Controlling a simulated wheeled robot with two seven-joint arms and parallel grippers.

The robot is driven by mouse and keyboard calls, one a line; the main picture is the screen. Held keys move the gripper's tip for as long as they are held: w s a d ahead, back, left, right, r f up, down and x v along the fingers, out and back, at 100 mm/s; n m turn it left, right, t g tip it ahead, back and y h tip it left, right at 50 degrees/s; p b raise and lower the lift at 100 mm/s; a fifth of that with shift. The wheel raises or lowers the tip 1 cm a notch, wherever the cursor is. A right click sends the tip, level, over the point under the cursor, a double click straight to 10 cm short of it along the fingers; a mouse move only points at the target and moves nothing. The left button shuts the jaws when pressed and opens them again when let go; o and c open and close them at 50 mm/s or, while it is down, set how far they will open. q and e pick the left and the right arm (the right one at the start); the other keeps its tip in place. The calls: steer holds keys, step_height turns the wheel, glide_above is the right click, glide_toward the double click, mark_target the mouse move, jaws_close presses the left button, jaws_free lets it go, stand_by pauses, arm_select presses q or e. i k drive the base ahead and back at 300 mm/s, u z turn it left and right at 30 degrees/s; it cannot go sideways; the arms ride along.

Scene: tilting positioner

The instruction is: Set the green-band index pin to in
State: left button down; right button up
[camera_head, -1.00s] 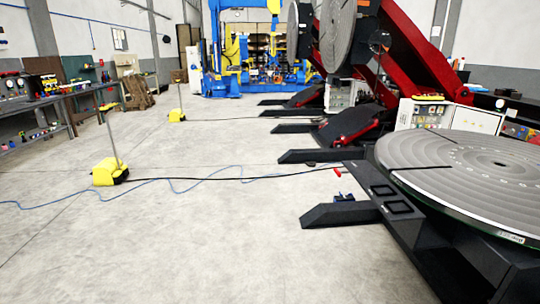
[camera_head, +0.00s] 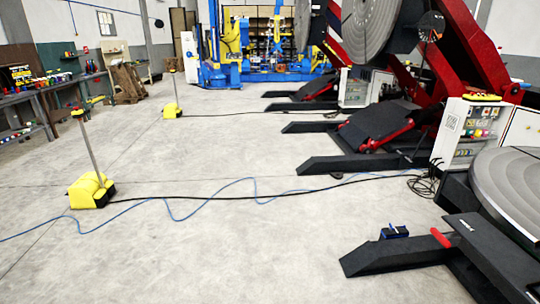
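I cannot make out a green-banded index pin. The near positioner's round grey table (camera_head: 507,190) lies flat at the right edge, partly cut off. A short red cylindrical part (camera_head: 441,238) shows on its dark base (camera_head: 395,257); no green band is visible on it. A farther positioner has red arms (camera_head: 468,50) and a tilted grey round table (camera_head: 368,28). Neither of my grippers is in view.
A small blue item (camera_head: 394,231) lies on the floor by the near base. A yellow foot pedal (camera_head: 91,190) with a post stands left, with black and blue cables crossing the floor. A control cabinet (camera_head: 465,128) stands at right. Open concrete floor (camera_head: 200,265) fills the foreground.

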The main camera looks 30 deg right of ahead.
mark_target(442, 238)
steer(key=z, duration=0.1)
steer(key=i, duration=2.05)
steer(key=z, duration=1.15)
steer(key=i, duration=1)
steer(key=z, duration=1.6)
steer(key=i, duration=0.55)
steer(key=z, duration=0.3)
